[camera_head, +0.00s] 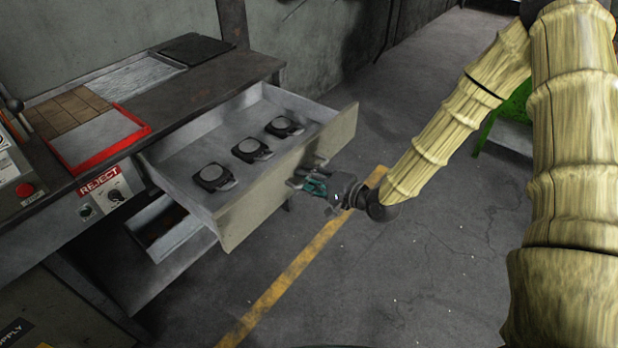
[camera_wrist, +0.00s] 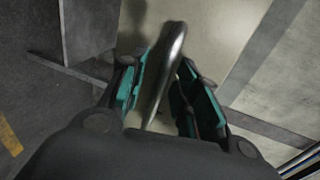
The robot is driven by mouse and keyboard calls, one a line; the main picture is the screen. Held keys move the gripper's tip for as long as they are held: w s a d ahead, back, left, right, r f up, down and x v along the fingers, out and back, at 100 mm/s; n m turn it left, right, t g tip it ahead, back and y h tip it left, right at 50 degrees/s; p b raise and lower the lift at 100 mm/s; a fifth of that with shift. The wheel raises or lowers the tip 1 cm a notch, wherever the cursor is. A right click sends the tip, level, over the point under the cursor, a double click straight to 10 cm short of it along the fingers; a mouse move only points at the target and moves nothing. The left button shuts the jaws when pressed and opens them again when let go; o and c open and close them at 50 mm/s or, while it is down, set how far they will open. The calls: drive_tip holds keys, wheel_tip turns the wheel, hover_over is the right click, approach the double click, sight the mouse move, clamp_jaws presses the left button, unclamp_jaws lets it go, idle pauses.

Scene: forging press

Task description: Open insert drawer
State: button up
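The insert drawer (camera_head: 290,190) is pulled far out from under the bench, with its pale front facing right. Three dark inserts with round light tops (camera_head: 251,150) lie in a row inside it. A metal bar handle (camera_head: 298,182) is on the drawer front. In the wrist view the handle (camera_wrist: 166,65) runs between the teal fingers of my gripper (camera_wrist: 167,92). In the head view my gripper (camera_head: 318,186) is at the handle, just outside the drawer front.
A second, lower drawer or tray (camera_head: 160,228) shows under the bench at left. On the bench are a red-rimmed tray (camera_head: 103,140) and a REJECT panel (camera_head: 105,190). A green object (camera_head: 508,118) stands at right. The floor right of the drawer is clear, with a yellow line (camera_head: 290,275).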

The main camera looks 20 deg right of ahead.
drive_tip(key=v, duration=1.2)
drive_tip(key=shift+s, duration=0.1)
idle(0.4)
drive_tip(key=s+a+f+n+g+h+p, duration=0.1)
drive_tip(key=s+f+n+g+h+p, duration=0.15)
drive_tip(key=s+f, duration=0.4)
drive_tip(key=s+a+f+n+g+h+p, duration=0.1)
drive_tip(key=s+f+n+g+h, duration=0.2)
drive_tip(key=f, duration=0.7)
drive_tip(key=s+f+n+g+h+p, duration=0.1)
drive_tip(key=s+f+n+g+h, duration=0.1)
drive_tip(key=s, duration=0.7)
drive_tip(key=s+f+n+g+h, duration=0.2)
drive_tip(key=s+f+g, duration=0.3)
drive_tip(key=s, duration=0.5)
drive_tip(key=shift+a+f+n+p, duration=0.3)
drive_tip(key=shift+f+n+p, duration=0.1)
drive_tip(key=shift+f, duration=0.1)
drive_tip(key=shift+a, duration=0.1)
